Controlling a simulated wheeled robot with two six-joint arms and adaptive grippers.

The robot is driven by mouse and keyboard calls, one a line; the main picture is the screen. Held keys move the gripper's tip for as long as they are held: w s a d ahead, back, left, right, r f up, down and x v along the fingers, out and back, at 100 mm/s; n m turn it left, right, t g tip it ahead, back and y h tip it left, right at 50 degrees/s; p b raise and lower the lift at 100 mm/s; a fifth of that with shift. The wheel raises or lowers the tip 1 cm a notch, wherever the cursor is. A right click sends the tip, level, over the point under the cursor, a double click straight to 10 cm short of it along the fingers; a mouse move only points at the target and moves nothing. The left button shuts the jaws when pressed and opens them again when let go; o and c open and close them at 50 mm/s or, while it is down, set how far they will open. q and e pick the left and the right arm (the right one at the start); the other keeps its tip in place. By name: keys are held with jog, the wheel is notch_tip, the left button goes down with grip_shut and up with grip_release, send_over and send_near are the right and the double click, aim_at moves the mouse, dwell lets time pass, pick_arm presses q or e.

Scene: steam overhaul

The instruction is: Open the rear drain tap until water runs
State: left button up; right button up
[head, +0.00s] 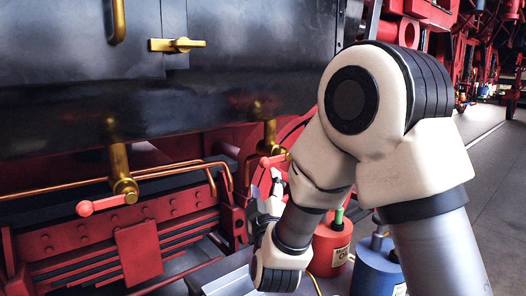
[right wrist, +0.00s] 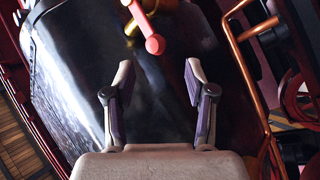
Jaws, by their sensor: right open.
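Two brass drain taps with red levers hang below the dark tank. One tap (head: 123,186) is at the left in the head view, its lever (head: 98,205) pointing left. The other tap (head: 270,138) is near the middle, its lever (head: 272,160) roughly level. I cannot tell from the pictures which is the rear one. My right gripper (head: 274,186) is just below the middle tap. In the right wrist view my right gripper (right wrist: 159,70) is open and empty, with a red lever (right wrist: 147,26) beyond its fingertips, apart from them. No running water shows. My left gripper is out of view.
Copper pipes (head: 160,172) run below the tank beside the taps. A red oil can (head: 330,245) and a blue can (head: 376,272) stand by my right arm. A brass latch (head: 177,45) is on the tank. Open floor lies at the far right.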

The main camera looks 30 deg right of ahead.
aim_at(264, 166)
jog(key=x, duration=0.8)
jog(key=shift+d+r+p, duration=0.2)
jog(key=shift+d+p, duration=0.1)
jog(key=shift+p, duration=0.1)
jog(key=shift+a, duration=0.1)
